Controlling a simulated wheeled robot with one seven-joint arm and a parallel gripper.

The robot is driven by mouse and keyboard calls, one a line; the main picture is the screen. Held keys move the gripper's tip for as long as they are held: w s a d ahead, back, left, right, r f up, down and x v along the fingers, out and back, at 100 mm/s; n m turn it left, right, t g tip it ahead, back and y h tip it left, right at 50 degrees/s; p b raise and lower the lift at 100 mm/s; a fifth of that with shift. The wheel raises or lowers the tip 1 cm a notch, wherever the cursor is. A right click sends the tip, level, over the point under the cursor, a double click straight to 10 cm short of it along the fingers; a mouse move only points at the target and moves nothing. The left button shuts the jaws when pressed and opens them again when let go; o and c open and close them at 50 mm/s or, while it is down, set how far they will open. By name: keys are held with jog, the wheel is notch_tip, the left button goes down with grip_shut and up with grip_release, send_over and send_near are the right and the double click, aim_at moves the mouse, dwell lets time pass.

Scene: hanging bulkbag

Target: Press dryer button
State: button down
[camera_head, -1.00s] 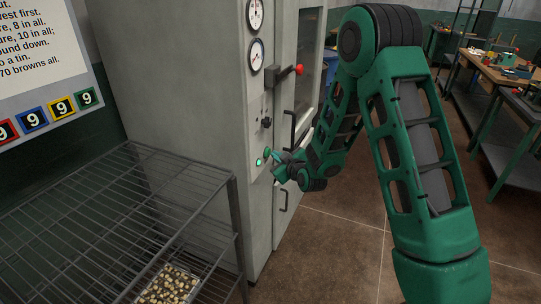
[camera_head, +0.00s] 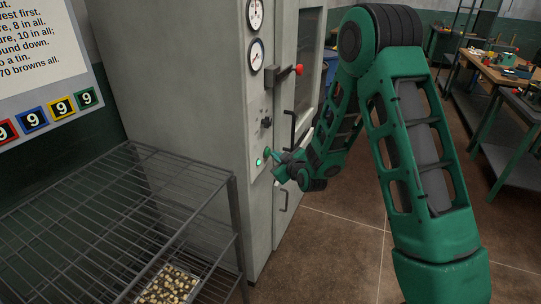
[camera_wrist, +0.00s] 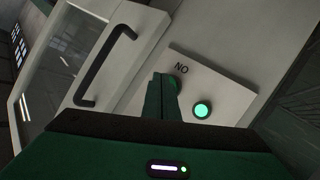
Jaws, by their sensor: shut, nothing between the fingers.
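The dryer (camera_head: 200,90) is a tall pale grey cabinet. Its control plate (camera_wrist: 222,92) carries a bright green lit round light (camera_wrist: 202,109), which also shows in the head view (camera_head: 259,162). A darker green round button (camera_wrist: 175,82) sits beside it, partly hidden by my fingers. My gripper (camera_wrist: 163,76) is shut and empty, its fingertips at the darker button. I cannot tell for certain whether they touch it. In the head view, my gripper (camera_head: 273,158) is close to the cabinet's front. Lettering beginning "NO" shows on the plate.
A red-knobbed lever (camera_head: 299,70), gauges (camera_head: 256,52) and a door handle (camera_wrist: 107,65) are on the dryer. A wire rack (camera_head: 130,185) with a tray of pale pieces (camera_head: 170,285) stands at left. Workbenches (camera_head: 500,70) stand at right; floor between is clear.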

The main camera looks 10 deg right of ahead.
jog(key=shift+a, duration=0.1)
dwell(0.4)
jog(key=shift+w+a, duration=0.3)
jog(key=shift+a, duration=0.05)
jog(key=shift+d+r, duration=0.1)
jog(key=shift+s+d, duration=0.25)
jog(key=shift+d, duration=0.05)
dwell(0.4)
jog(key=s+d, duration=0.1)
jog(key=d, duration=0.1)
jog(key=s+d, duration=0.2)
jog(key=shift+s+d, duration=0.3)
jog(key=shift+d, duration=0.1)
